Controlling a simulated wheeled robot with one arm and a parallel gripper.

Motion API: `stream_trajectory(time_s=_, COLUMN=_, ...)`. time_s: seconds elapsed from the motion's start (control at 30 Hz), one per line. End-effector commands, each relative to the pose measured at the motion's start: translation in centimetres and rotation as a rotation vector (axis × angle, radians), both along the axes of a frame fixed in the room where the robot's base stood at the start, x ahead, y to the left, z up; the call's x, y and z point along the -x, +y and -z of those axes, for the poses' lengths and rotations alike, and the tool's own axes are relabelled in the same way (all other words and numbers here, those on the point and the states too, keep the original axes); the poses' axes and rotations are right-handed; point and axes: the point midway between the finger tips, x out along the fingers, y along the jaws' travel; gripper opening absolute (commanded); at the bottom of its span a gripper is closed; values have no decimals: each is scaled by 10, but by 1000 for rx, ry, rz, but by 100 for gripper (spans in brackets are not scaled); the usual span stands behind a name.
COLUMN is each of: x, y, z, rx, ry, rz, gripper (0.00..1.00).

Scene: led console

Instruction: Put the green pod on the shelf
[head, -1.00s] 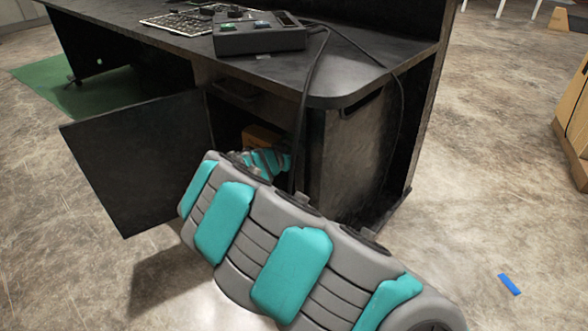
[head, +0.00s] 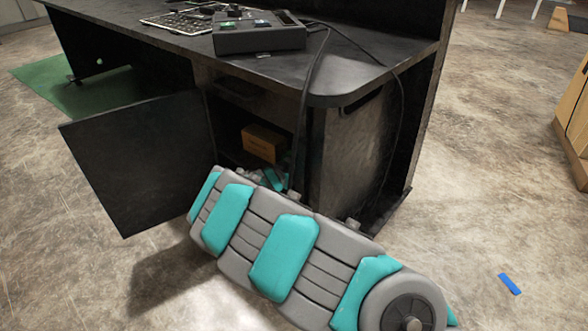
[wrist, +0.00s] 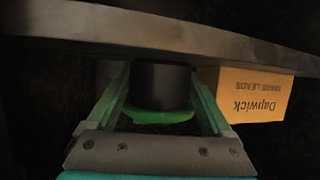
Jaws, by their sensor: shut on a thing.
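My gripper (wrist: 153,112) is shut on the green pod (wrist: 160,116), a dark cylinder with a green end, seen between the two fingers in the wrist view. The wrist picture is upside down, as the lettering on a box shows. The shelf (wrist: 190,39) crosses the top of that view as a grey board. The dark end of the pod is close to the shelf; I cannot tell whether they touch.
A cardboard box (head: 263,143) stands on the shelf beside the pod; it also shows in the wrist view (wrist: 250,94). The cabinet door (head: 140,160) hangs open at left. Cables (head: 303,110) hang in front of the cabinet. A console box (head: 262,40) sits on the desk (head: 340,85).

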Motion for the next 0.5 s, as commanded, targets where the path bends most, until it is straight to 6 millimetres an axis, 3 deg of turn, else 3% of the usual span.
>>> stream_trajectory(time_s=0.07, x=0, y=0, z=2, rx=0, ry=-1, rz=0, gripper=22)
stream_trajectory(time_s=0.1, x=0, y=0, z=2, rx=1, ry=-1, rz=0, gripper=86)
stream_trajectory(time_s=0.23, x=0, y=0, z=1, rx=1, ry=0, rz=0, gripper=100)
stream_trajectory(time_s=0.5, x=0, y=0, z=0, rx=0, ry=0, rz=0, gripper=100)
